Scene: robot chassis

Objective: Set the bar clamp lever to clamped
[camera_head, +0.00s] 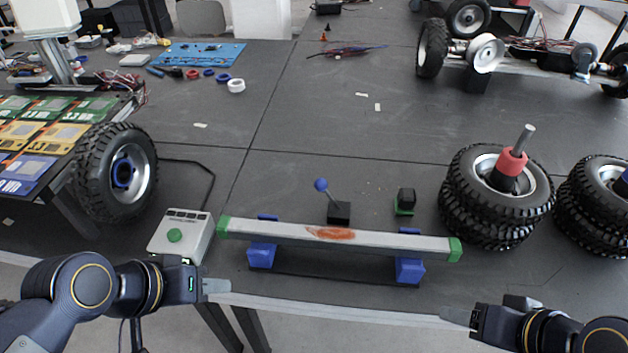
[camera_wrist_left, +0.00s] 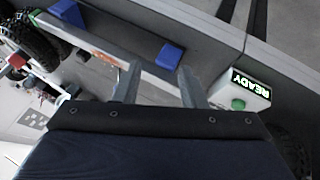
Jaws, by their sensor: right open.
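The bar clamp lever (camera_head: 328,196) is a thin rod with a blue ball on top, rising from a black block behind the bar. It leans to the left in the head view. The pale metal bar (camera_head: 385,241) has green end caps and an orange-red patch, and rests across two blue supports (camera_head: 262,256). My left gripper (camera_head: 222,288) is in front of the bar's left end, apart from it and the lever. In the left wrist view its fingers (camera_wrist_left: 158,82) are spread with nothing between them. My right gripper (camera_head: 452,316) is open at the table's front edge, right of the bar.
A control box (camera_head: 183,235) with a green button stands left of the bar; its display reads READY in the left wrist view (camera_wrist_left: 240,90). A small black-and-green piece (camera_head: 405,201) is right of the lever. Stacked wheels (camera_head: 497,215) stand at right. The table behind the lever is clear.

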